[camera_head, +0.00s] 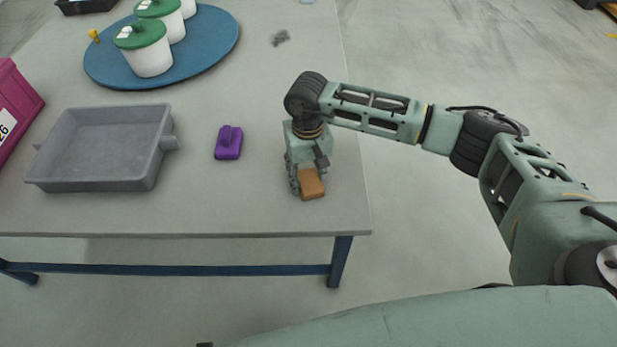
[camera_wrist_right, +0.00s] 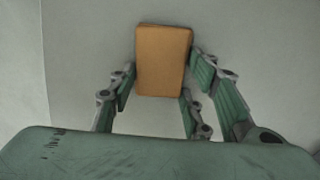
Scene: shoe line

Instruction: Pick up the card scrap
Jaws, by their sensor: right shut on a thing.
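The card scrap (camera_head: 313,187) is a small orange-brown rectangular piece near the table's front right corner. My right gripper (camera_head: 307,175) points down over it and is shut on it. In the right wrist view the card scrap (camera_wrist_right: 163,62) sits at the fingertips of the right gripper (camera_wrist_right: 160,75), with fingers on both its sides. I cannot tell whether it touches the table or hangs just above it. My left gripper is not in view.
A grey tray (camera_head: 103,187) stands further left. White tubs with green lids (camera_head: 148,55) stand on a blue round board (camera_head: 215,42). A dark smudge (camera_head: 280,38) marks the table (camera_head: 230,205). A magenta bin (camera_head: 20,105) is at the left edge.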

